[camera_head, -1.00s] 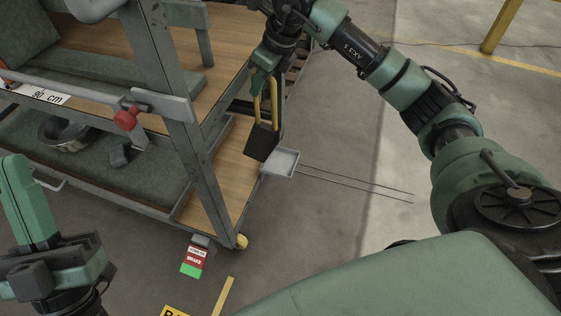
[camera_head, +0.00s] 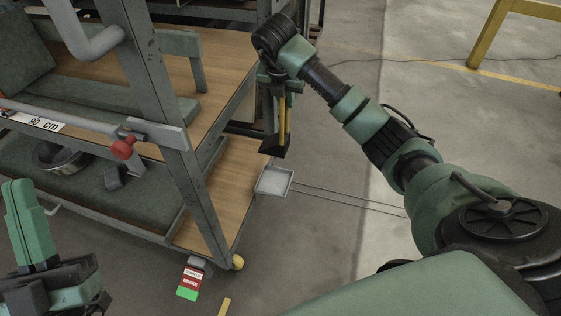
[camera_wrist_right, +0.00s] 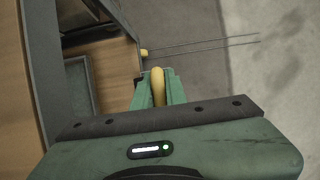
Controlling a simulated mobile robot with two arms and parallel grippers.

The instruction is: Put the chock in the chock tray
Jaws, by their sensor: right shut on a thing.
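The chock (camera_head: 274,147) is a black wedge with a yellow loop handle (camera_head: 283,115). My right gripper (camera_head: 278,88) is shut on the handle, and the wedge hangs below it, clear of the floor. In the right wrist view the yellow handle (camera_wrist_right: 158,86) stands between the green fingers; the wedge is hidden there. A small, shallow light-grey tray (camera_head: 273,182), apparently the chock tray, looks empty beside the cart's corner. In the picture the chock is just above it; the height gap is unclear. My left gripper (camera_head: 31,222) is at the far left, away from both.
The cart's grey post (camera_head: 175,130) and wooden lower deck (camera_head: 225,175) are close left of the chock. A red knob (camera_head: 122,149) and a brake pedal (camera_head: 190,282) are on the cart. Two thin lines (camera_head: 345,199) run right from the tray over open floor.

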